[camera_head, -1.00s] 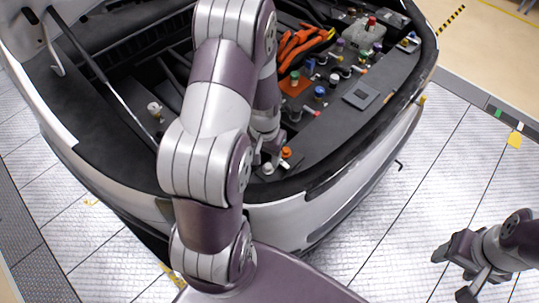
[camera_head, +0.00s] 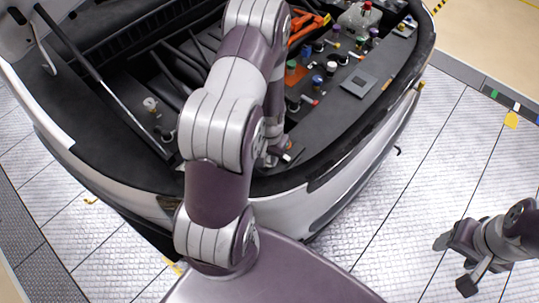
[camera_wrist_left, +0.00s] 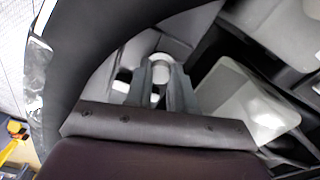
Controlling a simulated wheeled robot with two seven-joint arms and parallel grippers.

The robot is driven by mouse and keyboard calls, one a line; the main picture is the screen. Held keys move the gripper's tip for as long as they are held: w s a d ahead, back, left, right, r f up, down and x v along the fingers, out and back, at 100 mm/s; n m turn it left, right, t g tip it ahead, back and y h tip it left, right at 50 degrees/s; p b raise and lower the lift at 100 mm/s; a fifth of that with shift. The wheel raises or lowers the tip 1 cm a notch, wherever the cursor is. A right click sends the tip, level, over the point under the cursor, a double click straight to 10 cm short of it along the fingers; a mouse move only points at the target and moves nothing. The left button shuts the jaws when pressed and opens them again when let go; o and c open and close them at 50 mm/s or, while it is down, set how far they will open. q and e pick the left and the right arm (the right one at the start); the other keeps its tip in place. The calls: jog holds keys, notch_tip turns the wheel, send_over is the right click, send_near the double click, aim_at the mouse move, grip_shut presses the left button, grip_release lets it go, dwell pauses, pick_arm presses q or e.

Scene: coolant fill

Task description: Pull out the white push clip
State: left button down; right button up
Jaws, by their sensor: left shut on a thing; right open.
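The white push clip (camera_wrist_left: 160,70) shows in the left wrist view as a pale round head between the fingertips. My left gripper (camera_wrist_left: 160,82) is shut on it, one grey finger on each side. The clip's lower part is hidden by the fingers, so I cannot tell whether it is still seated. In the head view my left gripper (camera_head: 277,158) is low over the front edge of the engine bay, and my arm covers the clip there. My right gripper (camera_head: 453,265) is open and empty over the floor at the lower right.
Orange cables (camera_head: 306,27) lie farther back. A prop rod (camera_head: 105,85) stands at the left.

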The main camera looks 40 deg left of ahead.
aim_at(269, 159)
pick_arm(q)
jog(key=c, duration=1.6)
grip_release()
jog(key=shift+c, duration=0.2)
jog(key=shift+a+f, duration=0.1)
jog(key=shift+a, duration=0.05)
jog(key=shift+c, duration=0.8)
jog(key=shift+r+p, duration=0.3)
jog(key=shift+r, duration=0.05)
jog(key=shift+r+p, duration=1.9)
jog(key=shift+r, duration=0.25)
jog(key=shift+f, duration=0.1)
